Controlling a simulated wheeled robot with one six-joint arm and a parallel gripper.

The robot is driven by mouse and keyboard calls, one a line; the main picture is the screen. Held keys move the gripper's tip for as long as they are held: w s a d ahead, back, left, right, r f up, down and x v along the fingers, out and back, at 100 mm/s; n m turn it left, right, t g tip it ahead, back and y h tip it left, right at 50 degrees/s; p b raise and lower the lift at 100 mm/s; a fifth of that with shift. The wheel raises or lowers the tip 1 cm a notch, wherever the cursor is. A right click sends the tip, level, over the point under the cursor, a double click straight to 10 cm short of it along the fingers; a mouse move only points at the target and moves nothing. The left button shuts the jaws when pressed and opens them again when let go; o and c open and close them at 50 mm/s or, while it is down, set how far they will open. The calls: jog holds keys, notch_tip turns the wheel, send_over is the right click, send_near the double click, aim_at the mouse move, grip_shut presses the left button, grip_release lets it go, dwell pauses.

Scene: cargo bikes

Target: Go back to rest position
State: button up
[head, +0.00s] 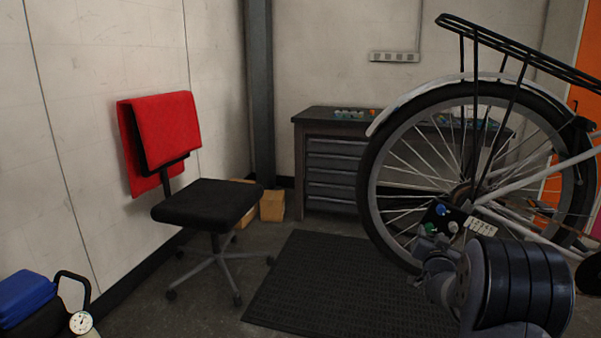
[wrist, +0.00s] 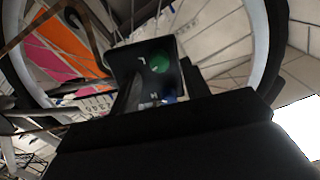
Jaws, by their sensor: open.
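My arm reaches in from the lower right of the head view, in front of the bike's rear wheel (head: 405,165). My gripper (wrist: 150,115) shows as a dark mass across the lower wrist view; it is open, and I see nothing held in it. Its fingertips are hard to make out. A dark plate with blue, green and white round spots (head: 437,216) shows at the arm's end in the head view. A similar plate with a green spot (wrist: 155,62) is in the wrist view; I cannot tell what it belongs to.
The bike's black rack (head: 515,50) juts out above my arm. A drawer workbench (head: 333,165) stands behind the wheel. A black office chair (head: 208,203) with a red cloth (head: 166,128) is at left. The black floor mat (head: 320,285) is clear in front.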

jog(key=shift+v, duration=1.55)
jog(key=shift+s, duration=0.15)
